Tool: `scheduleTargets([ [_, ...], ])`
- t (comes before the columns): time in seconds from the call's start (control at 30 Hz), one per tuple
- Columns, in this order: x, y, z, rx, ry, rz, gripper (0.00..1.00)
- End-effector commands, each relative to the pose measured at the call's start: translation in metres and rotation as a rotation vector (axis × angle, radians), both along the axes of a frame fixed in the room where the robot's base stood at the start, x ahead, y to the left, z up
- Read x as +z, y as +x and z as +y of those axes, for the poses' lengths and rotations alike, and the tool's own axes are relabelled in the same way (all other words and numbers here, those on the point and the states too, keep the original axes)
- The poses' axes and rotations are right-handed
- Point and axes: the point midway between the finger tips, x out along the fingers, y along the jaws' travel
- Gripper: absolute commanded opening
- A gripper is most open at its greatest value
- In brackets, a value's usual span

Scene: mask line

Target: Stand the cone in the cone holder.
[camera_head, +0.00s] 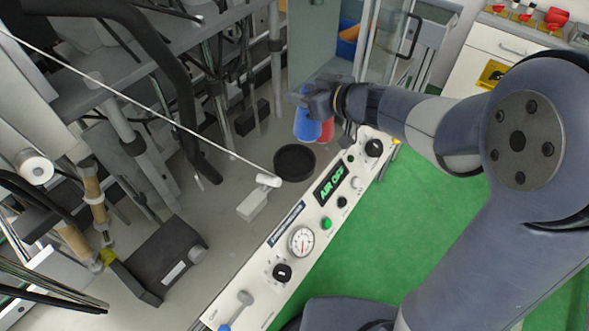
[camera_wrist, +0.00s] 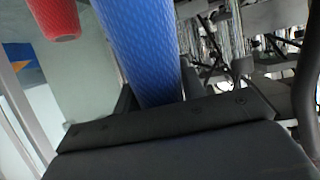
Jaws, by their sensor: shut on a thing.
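A blue textured cone (camera_head: 306,126) is held in my gripper (camera_head: 313,102) above the machine's deck. In the wrist view the blue cone (camera_wrist: 143,50) rises between the two dark fingers of my gripper (camera_wrist: 157,95), which is shut on it. A black round cup (camera_head: 294,161), which looks like the cone holder, sits on the grey deck just below and left of the blue cone. Its inside is dark. A red cone (camera_head: 327,130) shows partly behind the blue one; it is also at the upper left of the wrist view (camera_wrist: 55,18).
A white control panel (camera_head: 302,241) with knobs, a gauge and an "AIR OFF" display runs along the deck's right edge. A white thread spans from the upper left to a small white fitting (camera_head: 254,204) near the cup. Dark machine arms and posts crowd the left.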

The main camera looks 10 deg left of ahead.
Motion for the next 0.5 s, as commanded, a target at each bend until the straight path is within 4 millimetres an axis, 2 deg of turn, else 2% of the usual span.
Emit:
scheduleTargets([
  [0.1, 0.002, -0.015, 0.018, 0.090, 0.001, -0.004, 0.00],
  [0.23, 0.001, -0.026, 0.027, 0.143, 0.000, 0.001, 0.00],
  [0.5, -0.039, -0.029, 0.028, 0.154, 0.000, 0.005, 0.00],
])
